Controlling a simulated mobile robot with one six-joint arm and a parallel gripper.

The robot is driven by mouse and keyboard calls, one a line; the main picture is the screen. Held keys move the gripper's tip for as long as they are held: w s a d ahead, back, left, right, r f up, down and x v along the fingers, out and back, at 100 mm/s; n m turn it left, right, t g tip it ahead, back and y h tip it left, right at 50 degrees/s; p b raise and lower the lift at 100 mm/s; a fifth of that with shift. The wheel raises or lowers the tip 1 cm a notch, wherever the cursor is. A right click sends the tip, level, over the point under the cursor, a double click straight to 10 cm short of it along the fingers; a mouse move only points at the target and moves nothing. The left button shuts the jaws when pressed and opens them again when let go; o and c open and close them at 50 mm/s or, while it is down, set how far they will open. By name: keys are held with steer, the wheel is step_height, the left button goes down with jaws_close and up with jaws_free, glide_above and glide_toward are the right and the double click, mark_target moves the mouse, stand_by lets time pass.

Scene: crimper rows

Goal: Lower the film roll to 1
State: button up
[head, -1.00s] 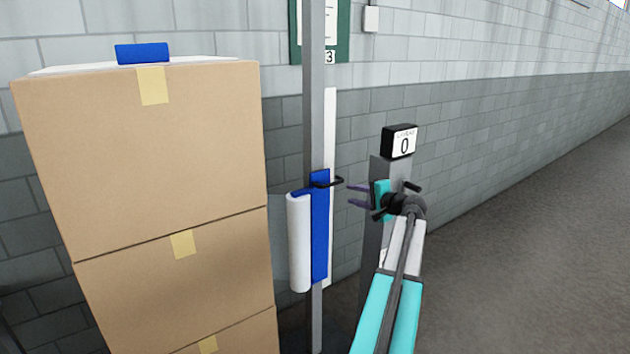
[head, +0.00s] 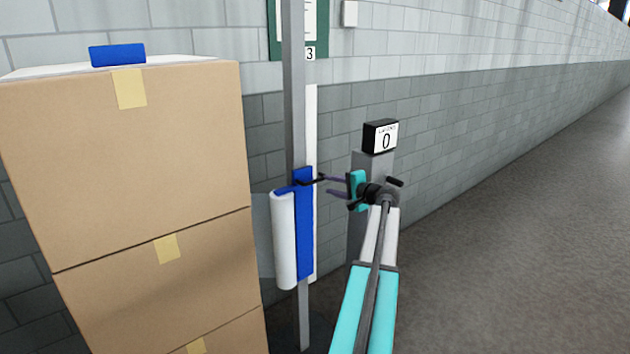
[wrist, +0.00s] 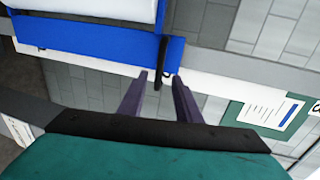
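The white film roll (head: 284,240) hangs upright on a blue carriage (head: 304,225) on a grey vertical mast (head: 293,90). Film stretches from it toward the boxes. A black handle (head: 311,181) sticks out of the carriage's upper part. My gripper (head: 326,185) is open, its dark fingers at the handle from the right. In the wrist view, the handle (wrist: 162,60) reaches between the two fingertips of my gripper (wrist: 159,76), with a gap on both sides. The film roll (wrist: 90,8) shows at the top of that view.
A stack of cardboard boxes (head: 130,150) stands left of the mast, with a blue block (head: 117,55) on top. A display (head: 380,136) reading 0 stands on a grey post behind my gripper. A green wall board (head: 285,30) bears a 3. The floor at right is clear.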

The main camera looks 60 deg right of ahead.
mark_target(316, 181)
steer(key=p+x, duration=0.3)
steer(key=x, duration=0.6)
steer(key=shift+w+d, duration=0.1)
steer(key=shift+w, duration=0.25)
